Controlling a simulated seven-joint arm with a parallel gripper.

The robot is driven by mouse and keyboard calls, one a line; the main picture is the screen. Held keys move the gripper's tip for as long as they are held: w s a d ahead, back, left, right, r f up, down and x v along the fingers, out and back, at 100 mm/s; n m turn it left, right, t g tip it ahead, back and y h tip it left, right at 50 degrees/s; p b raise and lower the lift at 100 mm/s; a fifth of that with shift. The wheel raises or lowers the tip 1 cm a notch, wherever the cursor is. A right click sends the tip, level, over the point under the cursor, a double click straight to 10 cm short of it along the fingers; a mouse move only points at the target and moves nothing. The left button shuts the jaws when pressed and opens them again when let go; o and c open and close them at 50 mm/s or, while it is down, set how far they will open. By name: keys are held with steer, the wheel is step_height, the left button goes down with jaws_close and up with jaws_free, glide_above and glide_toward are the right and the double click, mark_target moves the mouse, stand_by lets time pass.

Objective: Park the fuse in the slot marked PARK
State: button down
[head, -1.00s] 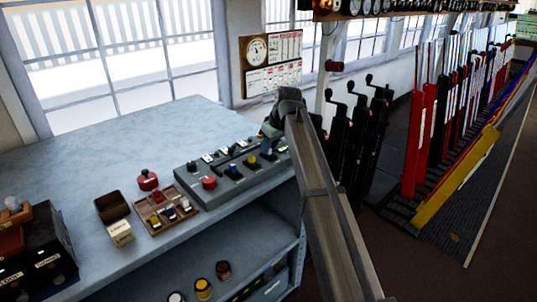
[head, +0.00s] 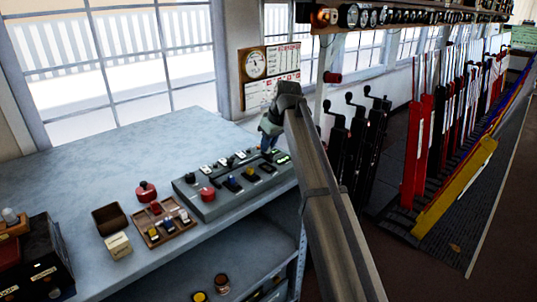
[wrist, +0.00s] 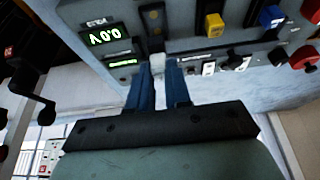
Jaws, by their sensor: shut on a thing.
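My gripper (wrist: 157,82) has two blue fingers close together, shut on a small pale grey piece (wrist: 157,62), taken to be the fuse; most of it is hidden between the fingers. In the head view my gripper (head: 268,143) is over the back right end of the grey panel (head: 200,206). The wrist view shows a dark slot with brass contacts (wrist: 155,18) beyond the fingertips, beside a yellow fuse (wrist: 214,25) and a blue fuse (wrist: 270,15). The PARK marking cannot be read; small white labels (wrist: 208,68) lie right of the fingers. Whether the held piece touches the panel cannot be told.
The panel has a red button (head: 207,195). Left of it are a wooden tray of fuses (head: 148,238), a red-knobbed item (head: 146,191) and a dark box (head: 109,219). Black crank levers (head: 335,145) stand right; the desk behind is clear.

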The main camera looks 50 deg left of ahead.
step_height(320, 180, up, 4)
steer(key=shift+f, duration=0.1)
steer(key=shift+s+a+r, duration=0.2)
steer(key=shift+s+r, duration=0.05)
steer(key=shift+r, duration=0.05)
steer(key=s+a+f, duration=0.2)
steer(key=s+a, duration=0.1)
steer(key=s, duration=0.7)
steer(key=s+a+f, duration=0.2)
steer(key=s, duration=0.9)
steer(key=s+a+f, duration=0.2)
steer(key=s+a, duration=0.1)
steer(key=s, duration=0.8)
steer(key=shift+a, duration=0.3)
steer(key=shift+s+f, duration=0.1)
steer(key=shift+f, duration=2.6)
steer(key=shift+f, duration=0.75)
